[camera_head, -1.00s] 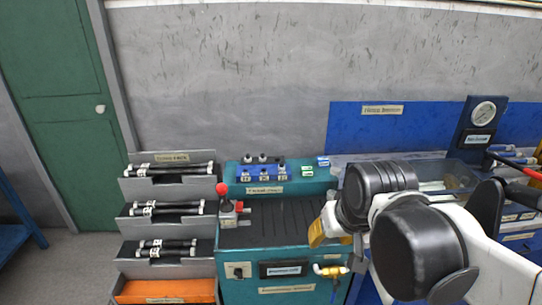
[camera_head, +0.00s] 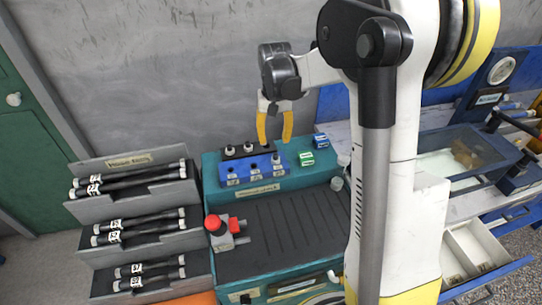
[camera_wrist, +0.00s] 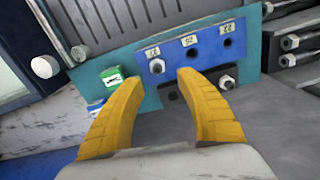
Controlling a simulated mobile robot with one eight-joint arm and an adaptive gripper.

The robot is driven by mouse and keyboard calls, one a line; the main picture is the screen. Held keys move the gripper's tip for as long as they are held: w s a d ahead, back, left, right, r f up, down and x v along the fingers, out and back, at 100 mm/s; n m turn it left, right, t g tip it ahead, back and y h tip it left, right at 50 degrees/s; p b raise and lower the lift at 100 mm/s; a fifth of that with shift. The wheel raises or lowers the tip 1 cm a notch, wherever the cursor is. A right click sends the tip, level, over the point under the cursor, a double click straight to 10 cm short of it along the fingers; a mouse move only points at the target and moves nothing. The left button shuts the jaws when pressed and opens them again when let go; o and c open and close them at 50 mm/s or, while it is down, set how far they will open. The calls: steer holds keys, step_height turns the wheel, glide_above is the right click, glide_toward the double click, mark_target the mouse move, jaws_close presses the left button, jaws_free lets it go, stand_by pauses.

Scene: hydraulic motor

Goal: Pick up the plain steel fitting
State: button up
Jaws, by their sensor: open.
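A rear fitting (camera_wrist: 227,82) shows beside the right finger. I cannot tell which is the plain one. My gripper (camera_head: 273,138) is open and empty, fingers pointing down above the holder's right rear.
A red-knobbed valve (camera_head: 216,228) stands on the ribbed bench top (camera_head: 285,230). Green (camera_head: 306,158) and blue (camera_head: 321,141) small boxes sit right of the holder. A rack (camera_head: 140,215) of black hoses is at left; a clear-sided tank (camera_head: 460,150) is at right.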

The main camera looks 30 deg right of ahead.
mark_target(276, 155)
steer(key=f+b, duration=0.1)
steer(key=f, duration=0.1)
steer(key=f+b, duration=0.1)
steer(key=f, duration=0.2)
steer(key=f+b, duration=0.1)
steer(key=f, duration=0.2)
steer(key=shift+w+d+f, duration=0.15)
steer(key=shift+d, duration=0.2)
jaws_close()
